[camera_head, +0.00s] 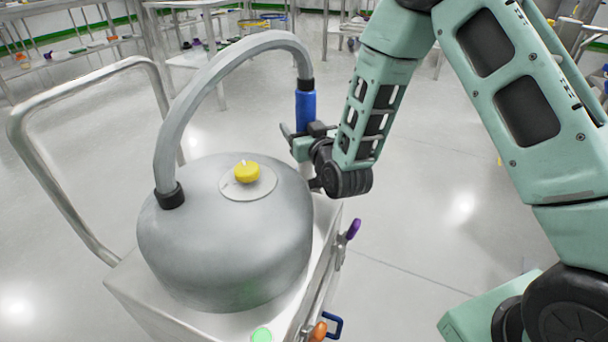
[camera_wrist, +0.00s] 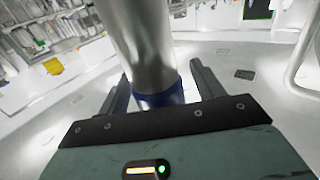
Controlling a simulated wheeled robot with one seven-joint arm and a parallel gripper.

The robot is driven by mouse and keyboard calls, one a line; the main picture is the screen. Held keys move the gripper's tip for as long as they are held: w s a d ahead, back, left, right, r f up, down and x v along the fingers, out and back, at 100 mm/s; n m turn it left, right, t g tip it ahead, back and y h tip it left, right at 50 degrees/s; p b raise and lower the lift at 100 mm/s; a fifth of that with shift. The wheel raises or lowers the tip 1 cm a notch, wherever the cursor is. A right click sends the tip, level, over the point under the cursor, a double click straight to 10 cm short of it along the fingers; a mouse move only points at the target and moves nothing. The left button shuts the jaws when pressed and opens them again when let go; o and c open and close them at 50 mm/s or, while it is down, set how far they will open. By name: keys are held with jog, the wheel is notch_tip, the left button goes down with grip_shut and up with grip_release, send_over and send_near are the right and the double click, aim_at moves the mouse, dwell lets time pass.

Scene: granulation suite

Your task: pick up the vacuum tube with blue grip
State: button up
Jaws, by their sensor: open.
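A grey vacuum tube (camera_head: 230,55) arches up from a black collar on a rounded grey metal tank and bends down at its right end. That end carries a blue grip (camera_head: 306,106) below a black ring. My gripper (camera_head: 300,138) is open at the lower part of the blue grip. In the wrist view, my gripper (camera_wrist: 160,78) has one finger on each side of the tube. The blue grip (camera_wrist: 163,96) shows between the fingers, partly hidden by the gripper body. I cannot tell whether either finger touches it.
The tank (camera_head: 220,245) has a yellow knob (camera_head: 246,172) on top and stands on a metal cart (camera_head: 150,300). The cart has a tall rail handle (camera_head: 45,165) at left and a purple handle (camera_head: 353,229) at right. Open floor (camera_head: 420,200) lies to the right.

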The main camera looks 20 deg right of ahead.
jog(key=c, duration=1.1)
notch_tip(320, 180, up, 20)
jog(key=p, duration=0.7)
jog(key=shift+r+p, duration=0.15)
jog(key=shift+p, duration=0.25)
